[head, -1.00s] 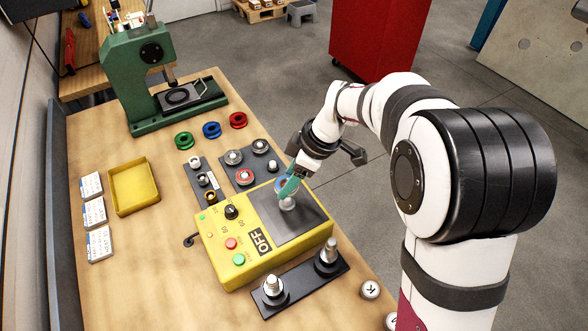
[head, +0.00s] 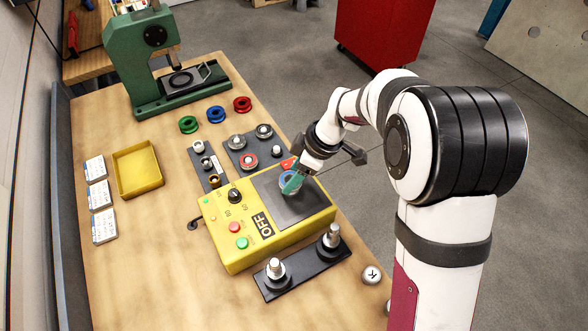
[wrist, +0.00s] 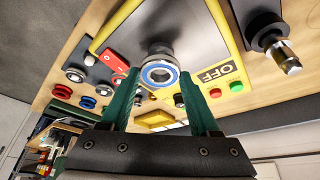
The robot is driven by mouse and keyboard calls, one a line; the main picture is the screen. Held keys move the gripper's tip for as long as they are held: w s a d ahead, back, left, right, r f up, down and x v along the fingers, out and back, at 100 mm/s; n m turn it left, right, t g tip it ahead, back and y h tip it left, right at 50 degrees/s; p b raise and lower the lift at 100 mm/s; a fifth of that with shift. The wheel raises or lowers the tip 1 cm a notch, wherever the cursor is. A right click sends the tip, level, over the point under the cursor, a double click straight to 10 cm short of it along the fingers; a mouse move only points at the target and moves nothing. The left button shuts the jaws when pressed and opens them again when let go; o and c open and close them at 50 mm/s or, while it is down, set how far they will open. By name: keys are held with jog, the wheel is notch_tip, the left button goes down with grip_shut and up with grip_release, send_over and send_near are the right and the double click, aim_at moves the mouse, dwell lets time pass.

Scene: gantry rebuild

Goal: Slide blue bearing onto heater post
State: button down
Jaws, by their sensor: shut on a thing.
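The blue bearing (head: 289,179), a metal ring with a blue band, is over the heater plate (head: 305,212) of the yellow heater (head: 235,255). My gripper (head: 292,184) has green fingers and is shut on the bearing, reaching down from the right. In the wrist view the bearing (wrist: 158,75) sits between the fingertips (wrist: 160,92), its open bore facing the camera. Part of the grey heater post (wrist: 160,48) shows just behind the bearing. The head view hides most of the post, so I cannot tell whether the bearing is around it.
A black plate with two upright bolts (head: 275,268) stands in front of the heater. Bearings on dark trays (head: 250,160) and coloured rings (head: 216,114) lie behind it. A yellow tray (head: 138,190) is at left, a green press (head: 137,60) at the back.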

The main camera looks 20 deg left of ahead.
jog(key=shift+f, duration=0.9)
jog(key=shift+c, duration=0.2)
grip_release()
jog(key=v, duration=1.5)
jog(key=shift+r, duration=0.35)
jog(key=shift+d, duration=0.1)
